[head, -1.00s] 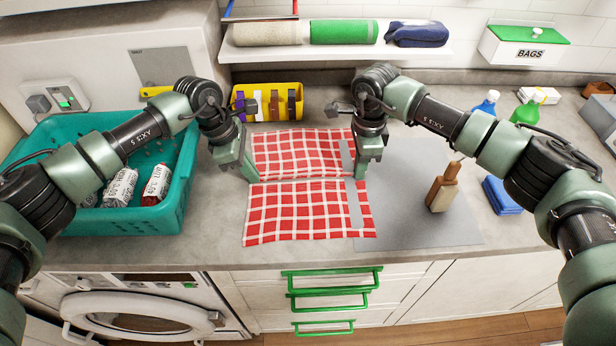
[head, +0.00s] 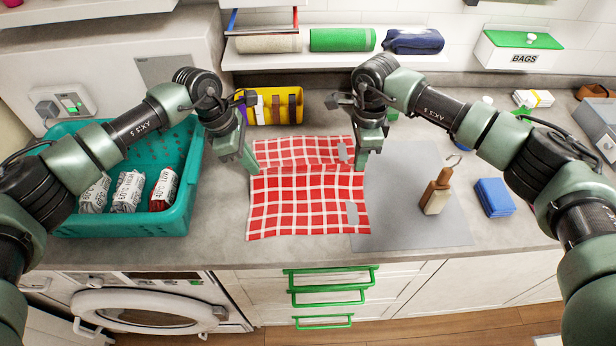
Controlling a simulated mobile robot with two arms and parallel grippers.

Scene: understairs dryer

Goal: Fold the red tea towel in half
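The red tea towel (head: 305,205), with a white check, is on the counter in the middle of the head view. A straight edge of cloth runs across it between my two grippers, with a front flap below and a narrower back strip above. My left gripper (head: 251,162) is at the left end of this edge and appears shut on the cloth. My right gripper (head: 362,160) is at the right end and also appears shut on it. The fingertips are partly hidden. Grey patches show at the towel's right side.
A grey mat (head: 395,215) extends right of the towel, bearing a wooden-handled tool (head: 436,192). Blue cloths (head: 494,197) lie beyond. A teal basket (head: 180,205) stands left, a yellow holder (head: 275,105) behind. Bare counter shows between basket and towel.

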